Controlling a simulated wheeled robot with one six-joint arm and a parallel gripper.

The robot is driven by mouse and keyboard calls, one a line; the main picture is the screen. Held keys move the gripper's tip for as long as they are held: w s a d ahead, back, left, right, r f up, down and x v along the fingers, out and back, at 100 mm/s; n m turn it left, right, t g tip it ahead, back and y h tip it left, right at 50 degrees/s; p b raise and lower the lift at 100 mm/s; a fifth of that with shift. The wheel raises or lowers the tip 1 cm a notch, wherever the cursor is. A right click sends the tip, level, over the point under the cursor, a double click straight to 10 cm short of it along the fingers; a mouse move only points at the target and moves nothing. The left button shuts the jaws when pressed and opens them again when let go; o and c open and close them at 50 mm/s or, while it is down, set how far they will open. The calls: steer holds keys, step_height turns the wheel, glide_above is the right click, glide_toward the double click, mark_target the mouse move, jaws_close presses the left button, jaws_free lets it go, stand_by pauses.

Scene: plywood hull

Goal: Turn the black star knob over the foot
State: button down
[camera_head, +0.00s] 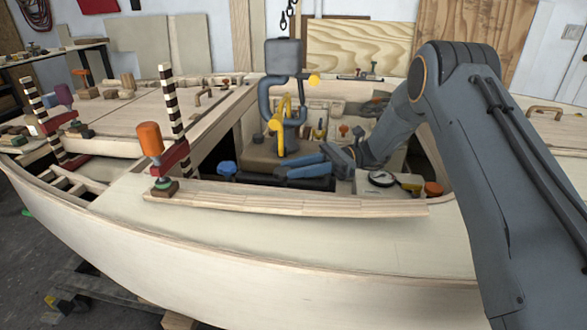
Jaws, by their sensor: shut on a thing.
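A grey-blue curved stand (264,97) with a grey box-shaped head (283,52) and yellow parts (281,122) rises inside the hull opening. A brown block (262,145) is at its lower end. My gripper (288,168) reaches in from the right, its blue fingers pointing left and low near the bottom of the stand. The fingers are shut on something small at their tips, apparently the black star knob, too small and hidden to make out. The foot is not clear either. A dark cylinder lies just below the fingers.
A blue knob (228,168) is left of the fingers. A round dial (381,179) and an orange knob (433,189) are to the right. An orange-handled clamp (151,139) stands on the near deck strip (300,199). My arm crosses the right side.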

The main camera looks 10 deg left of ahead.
steer(key=shift+a+n+g+h, duration=0.3)
steer(key=shift+g, duration=0.1)
steer(key=c, duration=1.5)
jaws_free()
steer(key=shift+o, duration=0.2)
steer(key=shift+s+a, duration=0.15)
steer(key=shift+a, duration=0.1)
steer(key=b+v, duration=0.1)
steer(key=v, duration=0.7)
steer(key=shift+d, duration=0.1)
